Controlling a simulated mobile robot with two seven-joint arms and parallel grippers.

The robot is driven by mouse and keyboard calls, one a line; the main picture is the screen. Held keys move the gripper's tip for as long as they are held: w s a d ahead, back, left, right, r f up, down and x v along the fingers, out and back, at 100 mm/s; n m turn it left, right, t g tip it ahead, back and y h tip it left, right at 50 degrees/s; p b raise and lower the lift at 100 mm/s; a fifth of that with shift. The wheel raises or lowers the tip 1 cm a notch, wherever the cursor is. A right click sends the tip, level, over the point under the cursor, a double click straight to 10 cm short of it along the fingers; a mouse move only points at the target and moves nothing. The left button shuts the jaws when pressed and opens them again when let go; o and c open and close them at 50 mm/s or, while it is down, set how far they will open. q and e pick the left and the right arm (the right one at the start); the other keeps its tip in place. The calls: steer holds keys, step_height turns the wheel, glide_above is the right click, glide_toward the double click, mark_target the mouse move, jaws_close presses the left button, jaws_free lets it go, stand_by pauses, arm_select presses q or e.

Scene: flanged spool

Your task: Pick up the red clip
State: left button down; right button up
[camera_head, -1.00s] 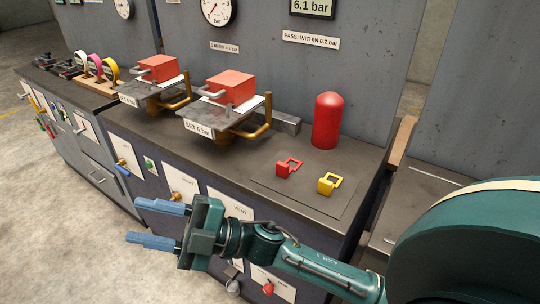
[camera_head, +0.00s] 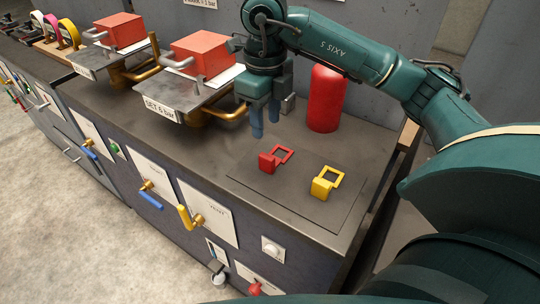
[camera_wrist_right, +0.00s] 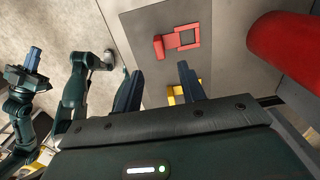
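The red clip (camera_head: 267,162), a small block with a square loop, lies on the dark sheet on the bench top. It also shows in the right wrist view (camera_wrist_right: 158,46), beyond the fingertips. My right gripper (camera_head: 265,121) hangs fingers down above the bench, behind and slightly left of the clip. In the wrist view its two fingers (camera_wrist_right: 160,82) are apart with nothing between them. My left gripper (camera_wrist_right: 34,60) appears small at the left of the wrist view; its opening is unclear. It is not in the head view.
A yellow clip (camera_head: 321,188) lies right of the red one. A red cylinder (camera_head: 326,98) stands behind them. Red blocks (camera_head: 203,50) sit on raised plates (camera_head: 180,88) to the left. Valve handles (camera_head: 187,219) project from the bench front.

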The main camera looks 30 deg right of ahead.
mark_target(267, 156)
step_height(267, 156, down, 11)
steer(key=shift+s+r+p, duration=0.1)
steer(key=shift+p, duration=0.2)
steer(key=shift+c, duration=0.2)
jaws_close()
